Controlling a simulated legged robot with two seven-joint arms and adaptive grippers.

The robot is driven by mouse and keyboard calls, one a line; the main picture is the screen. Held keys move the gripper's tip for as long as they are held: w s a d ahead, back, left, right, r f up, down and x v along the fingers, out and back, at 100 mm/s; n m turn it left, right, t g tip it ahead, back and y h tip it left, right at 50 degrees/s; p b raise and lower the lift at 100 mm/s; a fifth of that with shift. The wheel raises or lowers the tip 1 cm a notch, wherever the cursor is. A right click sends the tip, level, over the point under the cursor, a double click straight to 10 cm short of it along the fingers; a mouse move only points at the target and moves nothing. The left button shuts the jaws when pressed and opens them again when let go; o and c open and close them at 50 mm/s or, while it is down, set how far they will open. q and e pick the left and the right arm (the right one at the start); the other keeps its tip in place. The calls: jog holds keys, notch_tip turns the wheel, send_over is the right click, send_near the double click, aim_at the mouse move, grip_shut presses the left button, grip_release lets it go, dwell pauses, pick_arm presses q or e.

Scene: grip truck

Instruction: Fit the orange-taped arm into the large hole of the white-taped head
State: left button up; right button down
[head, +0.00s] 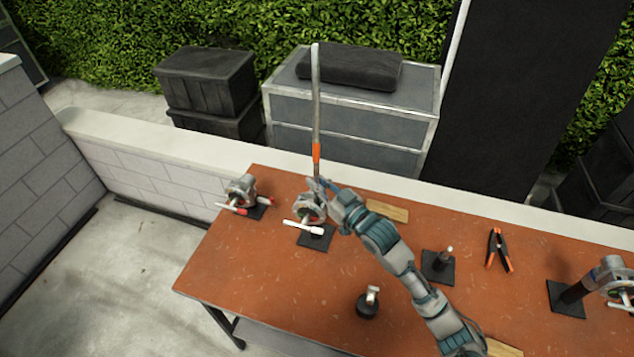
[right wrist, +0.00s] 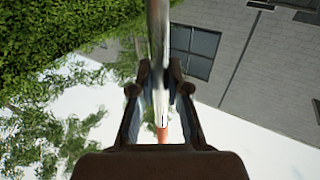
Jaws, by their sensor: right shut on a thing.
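The orange-taped arm (head: 316,100) is a long grey pole standing nearly upright, with an orange band low on it. My right gripper (head: 317,186) is shut on it below the band. In the right wrist view the pole (right wrist: 158,35) runs between the fingers of my right gripper (right wrist: 159,88), and orange shows past them. My left gripper is out of view.
A red-taped head (head: 240,190) stands to the left on the orange-brown table (head: 270,290). A wooden block (head: 387,211), a black-based post (head: 438,266), a black round-based piece (head: 368,302), a clamp (head: 498,250) and another head (head: 612,277) lie right and front.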

jog(key=c, duration=1.1)
grip_release()
jog(key=shift+d+f, duration=0.1)
jog(key=shift+f, duration=0.05)
jog(key=v, duration=1.2)
jog(key=shift+f, duration=0.1)
jog(key=shift+w, duration=0.1)
jog(key=shift+f, duration=0.1)
